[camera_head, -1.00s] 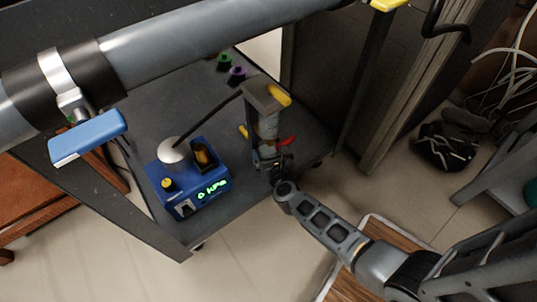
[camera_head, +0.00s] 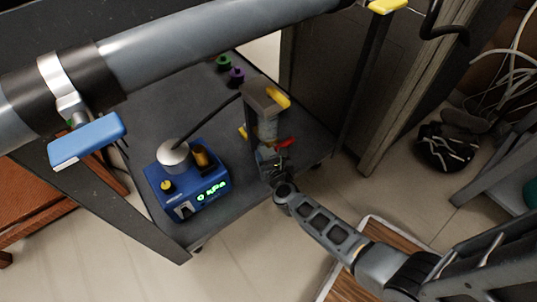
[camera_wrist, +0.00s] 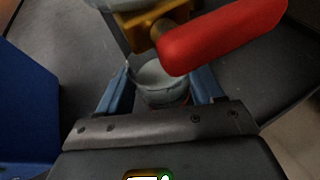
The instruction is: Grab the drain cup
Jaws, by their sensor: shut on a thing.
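The drain cup (camera_wrist: 160,82) is a small, pale grey, round cup in the wrist view, below a brass valve (camera_wrist: 150,20) with a red handle (camera_wrist: 222,36). My gripper (camera_wrist: 162,88) is shut on it, with one blue-grey finger at each side. In the head view my gripper (camera_head: 272,160) is at the foot of a grey stand (camera_head: 254,108) holding a clear column (camera_head: 268,128). The red handle (camera_head: 285,143) shows just above it. The cup is mostly hidden there by my gripper.
A blue pump box (camera_head: 185,190) with a green display stands left of the stand on the dark cart shelf (camera_head: 150,130). A black hose (camera_head: 212,118) runs from it to the stand. Green (camera_head: 224,61) and purple (camera_head: 236,74) pieces lie behind. A large pipe (camera_head: 200,45) crosses above.

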